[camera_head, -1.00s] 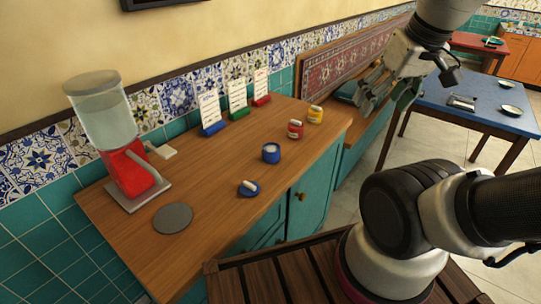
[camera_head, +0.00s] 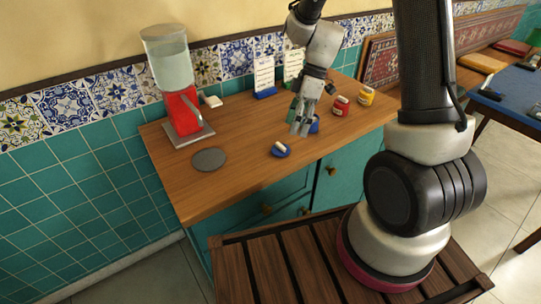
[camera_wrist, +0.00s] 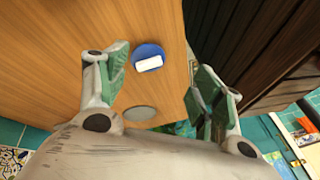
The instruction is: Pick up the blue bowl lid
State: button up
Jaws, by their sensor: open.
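The blue bowl lid (camera_head: 281,149) lies flat on the wooden counter near its front edge, with a white handle on top. It also shows in the wrist view (camera_wrist: 148,52), between and beyond my fingertips. My gripper (camera_head: 301,128) is open and empty, above the counter, just behind and to the right of the lid in the head view. It does not touch the lid. The blue bowl (camera_head: 315,125) stands on the counter, partly hidden behind my gripper.
A red-based dispenser (camera_head: 185,110) stands at the counter's left, with a grey disc (camera_head: 209,159) before it. A red jar (camera_head: 340,106) and a yellow jar (camera_head: 366,96) stand to the right. Note cards (camera_head: 264,77) stand at the back. The counter around the lid is clear.

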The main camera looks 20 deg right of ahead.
aim_at(281, 145)
jog(key=a+f+n, duration=0.1)
jog(key=f+n, duration=0.1)
jog(key=a+f+n, duration=0.1)
jog(key=f+n, duration=0.1)
jog(key=a+f+n, duration=0.2)
jog(key=shift+w+a+f+n+t, duration=0.1)
jog(key=shift+w+f+n+t, duration=0.05)
jog(key=shift+f+n+t, duration=0.2)
jog(key=shift+r, duration=0.1)
jog(key=c, duration=0.8)
